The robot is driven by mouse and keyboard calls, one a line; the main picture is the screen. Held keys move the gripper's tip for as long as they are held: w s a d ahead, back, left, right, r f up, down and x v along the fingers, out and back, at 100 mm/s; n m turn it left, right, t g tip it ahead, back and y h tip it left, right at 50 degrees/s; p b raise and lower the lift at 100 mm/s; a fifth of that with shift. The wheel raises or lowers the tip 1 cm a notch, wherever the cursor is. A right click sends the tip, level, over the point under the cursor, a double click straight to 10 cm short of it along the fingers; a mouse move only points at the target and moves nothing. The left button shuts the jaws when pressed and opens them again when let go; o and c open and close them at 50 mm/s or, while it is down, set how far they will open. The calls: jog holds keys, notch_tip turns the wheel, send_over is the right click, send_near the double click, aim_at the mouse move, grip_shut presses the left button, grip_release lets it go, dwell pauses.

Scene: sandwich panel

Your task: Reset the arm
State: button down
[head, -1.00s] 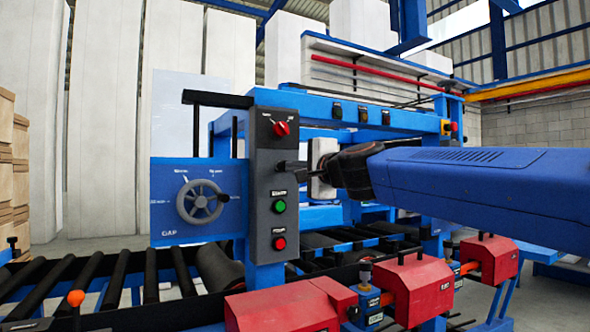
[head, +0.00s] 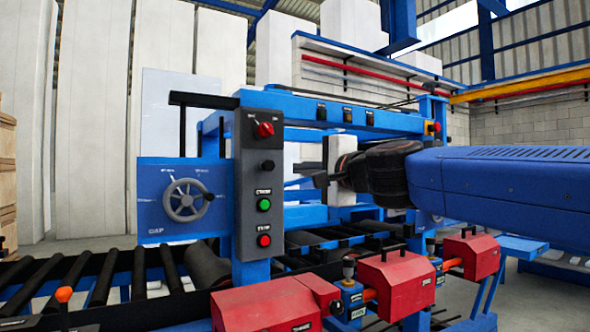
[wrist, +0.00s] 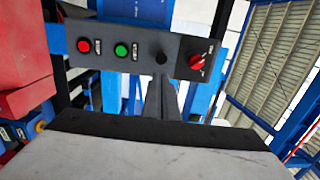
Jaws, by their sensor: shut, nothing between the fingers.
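My gripper (head: 291,183) is shut and empty. In the head view it reaches left from my blue arm, just right of the dark grey control panel (head: 249,215), with a small visible gap. In the wrist view, my gripper's fingers (wrist: 161,82) are together and point up the picture toward the panel. The panel carries a red rotary switch (head: 264,130), a black knob (head: 267,165), a green button (head: 264,205) and a red button (head: 264,240). In the wrist view the black knob (wrist: 161,58) shows just beyond the fingertips.
A blue plate with a grey handwheel (head: 185,200) stands left of the panel. Black conveyor rollers (head: 100,278) run below. Red housings (head: 397,283) sit under my arm. A blue frame beam (head: 340,118) crosses behind the panel. Tall white panels (head: 85,120) stand at the back.

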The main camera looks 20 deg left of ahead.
jog(key=shift+s+d, duration=0.4)
jog(key=shift+d, duration=0.05)
jog(key=s+d+f+n+g+h, duration=0.1)
jog(key=s+d+f+n+h, duration=0.2)
jog(key=d+f, duration=0.95)
jog(key=s+d+f+n+g+h, duration=0.2)
jog(key=s+d+f+n+h, duration=0.1)
jog(key=d+f, duration=0.95)
jog(key=s+d+f+n+g+h, duration=0.1)
jog(key=s+d+f+h, duration=0.3)
jog(key=s+d+f, duration=0.5)
jog(key=s+d+f+g+h, duration=0.2)
jog(key=s+d+f+h, duration=0.2)
jog(key=s+d+f, duration=0.5)
jog(key=d+f, duration=0.6)
jog(key=shift+s+d+f+n+g, duration=0.15)
jog(key=shift+s+n+g, duration=0.25)
